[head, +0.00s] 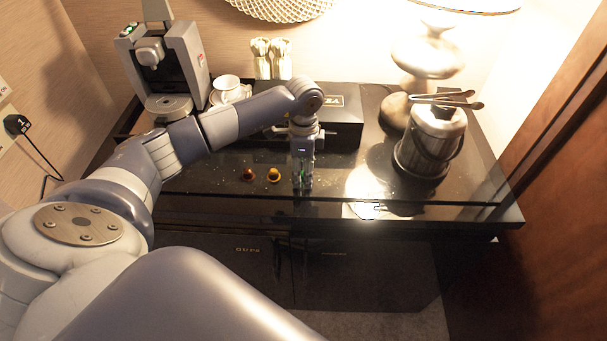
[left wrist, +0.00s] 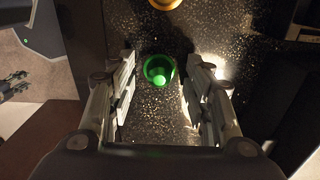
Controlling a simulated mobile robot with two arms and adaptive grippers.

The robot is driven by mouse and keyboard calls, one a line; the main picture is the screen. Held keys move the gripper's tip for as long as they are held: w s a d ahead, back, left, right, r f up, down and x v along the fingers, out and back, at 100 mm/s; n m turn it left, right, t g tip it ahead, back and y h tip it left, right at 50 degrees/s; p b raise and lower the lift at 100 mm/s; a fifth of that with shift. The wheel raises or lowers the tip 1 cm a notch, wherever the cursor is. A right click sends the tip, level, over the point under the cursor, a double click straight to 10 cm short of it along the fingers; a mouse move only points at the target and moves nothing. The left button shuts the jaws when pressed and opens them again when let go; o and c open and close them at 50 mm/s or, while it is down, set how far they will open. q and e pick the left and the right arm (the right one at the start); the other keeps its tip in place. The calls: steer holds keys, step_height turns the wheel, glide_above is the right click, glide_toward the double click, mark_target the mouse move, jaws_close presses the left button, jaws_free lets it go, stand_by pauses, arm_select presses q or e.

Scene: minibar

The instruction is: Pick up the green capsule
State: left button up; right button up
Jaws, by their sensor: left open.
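The green capsule (left wrist: 158,70) sits on the dark speckled counter in the left wrist view. It lies between the two open fingers of my left gripper (left wrist: 158,95), with a gap on both sides. In the head view my left gripper (head: 302,184) points down at the counter, and a bit of the green capsule (head: 302,175) shows between its fingers. The rest of the capsule is hidden by the fingers there. My right gripper does not show.
A yellow capsule (head: 274,175) and a reddish-brown capsule (head: 249,174) stand left of the gripper. A black box (head: 340,128) is behind it. An ice bucket (head: 428,145) with tongs stands right. A coffee machine (head: 168,65) and white cup (head: 227,84) are back left. The counter's front edge is close.

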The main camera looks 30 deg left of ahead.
arm_select(q)
steer(key=c, duration=0.8)
